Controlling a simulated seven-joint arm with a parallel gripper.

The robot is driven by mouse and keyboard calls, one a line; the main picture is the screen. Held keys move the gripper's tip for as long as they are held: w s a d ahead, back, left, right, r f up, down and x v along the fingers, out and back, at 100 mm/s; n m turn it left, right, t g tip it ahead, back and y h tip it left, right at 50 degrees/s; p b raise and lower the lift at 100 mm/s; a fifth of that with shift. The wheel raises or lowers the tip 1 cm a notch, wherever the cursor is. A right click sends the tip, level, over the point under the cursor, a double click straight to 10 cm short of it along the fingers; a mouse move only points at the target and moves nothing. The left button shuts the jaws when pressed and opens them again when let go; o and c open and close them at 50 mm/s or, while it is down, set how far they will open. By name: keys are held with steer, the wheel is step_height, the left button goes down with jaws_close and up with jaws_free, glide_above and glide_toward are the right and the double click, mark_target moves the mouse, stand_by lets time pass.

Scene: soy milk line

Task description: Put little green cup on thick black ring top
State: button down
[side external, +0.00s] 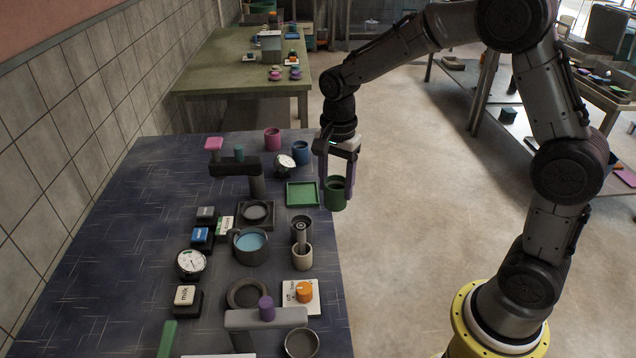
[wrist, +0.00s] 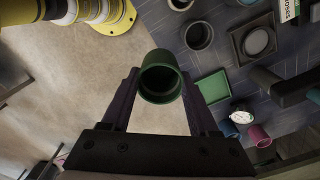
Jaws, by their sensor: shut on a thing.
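The little green cup (side external: 335,197) is held between the purple fingers of my gripper (side external: 337,183), upright, in the air by the table's right edge. In the wrist view the cup (wrist: 160,84) is seen from above, open end facing the camera, with my gripper (wrist: 160,92) shut on its sides. A thick black ring (side external: 232,295) lies on the table near the front middle, well to the lower left of the cup. I do not make out this ring in the wrist view.
A green square tray (side external: 303,194) lies just left of the cup. A black square holder (side external: 257,214), a pot of blue liquid (side external: 250,243), a dark cylinder (side external: 301,226) and a raised bar with a purple knob (side external: 266,308) crowd the table. Its left side is mostly clear.

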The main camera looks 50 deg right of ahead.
steer(key=s+a+r+n, duration=0.2)
steer(key=s+a+n, duration=0.35)
steer(key=a, duration=0.35)
steer(key=s+a+r+n, duration=0.1)
steer(key=s+a+n, duration=0.4)
steer(key=a, duration=0.4)
glide_above(248, 297)
steer(key=shift+n, duration=0.45)
step_height(248, 297, down, 9)
steer(key=shift+s+f, duration=0.1)
steer(key=shift+f, duration=1.7)
steer(key=shift+f, duration=0.15)
steer(key=shift+c, duration=0.7)
jaws_free()
